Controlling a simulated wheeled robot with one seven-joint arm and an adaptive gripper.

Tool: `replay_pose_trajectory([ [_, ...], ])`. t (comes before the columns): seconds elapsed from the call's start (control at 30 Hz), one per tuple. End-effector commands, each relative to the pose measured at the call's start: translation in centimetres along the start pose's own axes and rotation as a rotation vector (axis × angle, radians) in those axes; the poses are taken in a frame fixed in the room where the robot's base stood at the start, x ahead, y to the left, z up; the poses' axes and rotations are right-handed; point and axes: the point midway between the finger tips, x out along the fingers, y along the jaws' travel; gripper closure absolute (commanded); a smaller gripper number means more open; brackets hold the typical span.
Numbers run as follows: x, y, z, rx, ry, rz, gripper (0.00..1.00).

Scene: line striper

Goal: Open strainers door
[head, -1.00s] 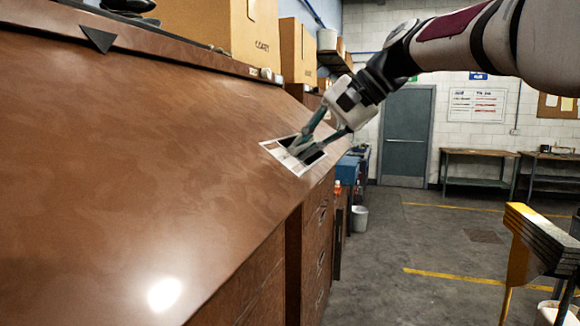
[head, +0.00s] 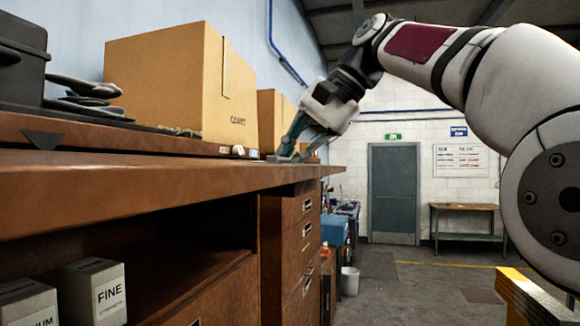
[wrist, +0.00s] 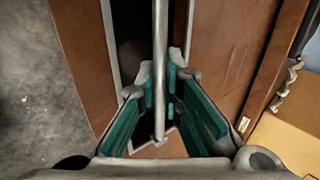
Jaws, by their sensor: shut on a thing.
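The strainers door is a wide brown wooden panel (head: 130,195), seen nearly edge-on and about level in the head view. Below it an open compartment (head: 190,240) shows a box marked FINE (head: 95,290) and a second box (head: 28,303) cut off by the frame. My gripper (head: 286,155) is at the panel's far end. In the wrist view my gripper's green-padded fingers (wrist: 166,95) are shut on a thin metal handle bar (wrist: 160,50), which runs over a dark recess in the brown panel (wrist: 220,60). The fingertips' contact is partly hidden in the head view.
Cardboard boxes (head: 165,80) and dark tools (head: 88,92) stand on the ledge (head: 60,130) above the panel. A drawer unit (head: 300,240) is below the far end. Open grey floor (head: 400,285) lies to the right, with a yellow-edged stack (head: 525,298) in front.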

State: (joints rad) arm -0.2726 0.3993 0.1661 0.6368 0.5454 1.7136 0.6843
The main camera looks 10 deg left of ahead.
Motion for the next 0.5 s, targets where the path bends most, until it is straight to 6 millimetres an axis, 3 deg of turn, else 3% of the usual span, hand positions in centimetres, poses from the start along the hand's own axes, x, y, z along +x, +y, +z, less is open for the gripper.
replay_pose_trajectory([
  [0.5, -0.41, -0.49, 0.82, -0.002, -0.002, 0.023, 1.0],
])
